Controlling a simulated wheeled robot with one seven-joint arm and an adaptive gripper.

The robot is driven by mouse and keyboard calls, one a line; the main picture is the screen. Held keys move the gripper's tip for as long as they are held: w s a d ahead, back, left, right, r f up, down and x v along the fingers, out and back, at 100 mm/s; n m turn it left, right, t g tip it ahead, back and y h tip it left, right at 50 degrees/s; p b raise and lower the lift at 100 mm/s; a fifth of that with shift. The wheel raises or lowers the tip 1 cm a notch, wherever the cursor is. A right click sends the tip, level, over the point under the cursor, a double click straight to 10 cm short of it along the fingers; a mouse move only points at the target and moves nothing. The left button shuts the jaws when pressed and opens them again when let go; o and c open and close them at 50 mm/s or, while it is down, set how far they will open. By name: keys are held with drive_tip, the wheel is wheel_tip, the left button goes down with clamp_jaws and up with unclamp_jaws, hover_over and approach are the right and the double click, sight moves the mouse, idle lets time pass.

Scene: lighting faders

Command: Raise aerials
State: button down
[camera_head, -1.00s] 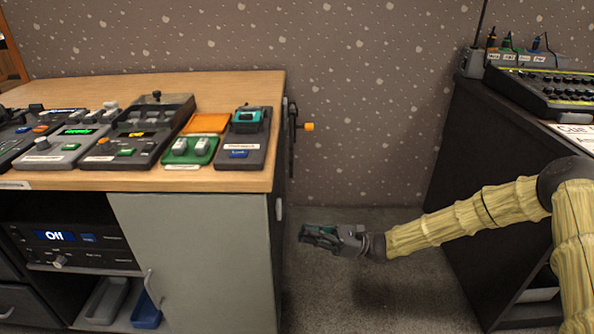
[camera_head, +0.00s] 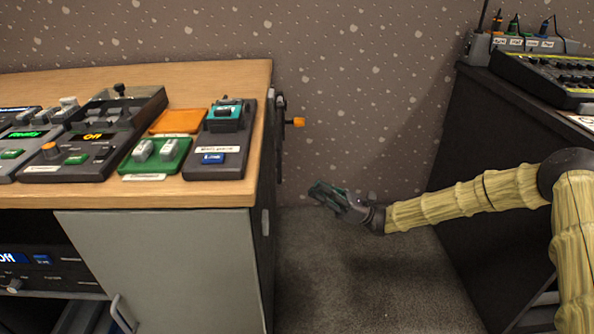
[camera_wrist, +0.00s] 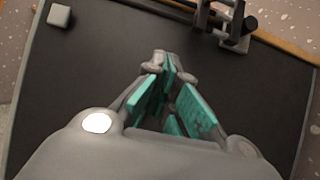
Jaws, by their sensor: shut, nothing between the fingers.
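No label in view can be read as "aerials". A dark console (camera_head: 118,102) with slider knobs and an orange "Off" display stands on the wooden table (camera_head: 215,82). A thin black rod like an aerial (camera_head: 483,14) stands upright at the back right. My gripper (camera_head: 328,194) is shut and empty, right of the table's end and below its top, apart from the consoles. In the wrist view its teal finger pads show before the dark side panel (camera_wrist: 65,85).
An orange-tipped bracket (camera_head: 297,122) sticks out from the table's right end. A green pedal box (camera_head: 155,155), an orange pad (camera_head: 178,121) and a dark box with a teal top (camera_head: 220,140) stand near that edge. A black cabinet with a mixer (camera_head: 545,80) is at right. Floor between is clear.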

drive_tip(key=d+r+b+x, duration=0.1)
drive_tip(key=b+x, duration=0.4)
drive_tip(key=x, duration=0.7)
drive_tip(key=shift+r+b, duration=0.4)
drive_tip(key=shift+r, duration=0.4)
drive_tip(key=shift+r, duration=0.15)
drive_tip(key=shift+s+r+m+t+p, duration=0.25)
drive_tip(key=shift+r+m+t+p, duration=0.2)
drive_tip(key=shift+p, duration=0.45)
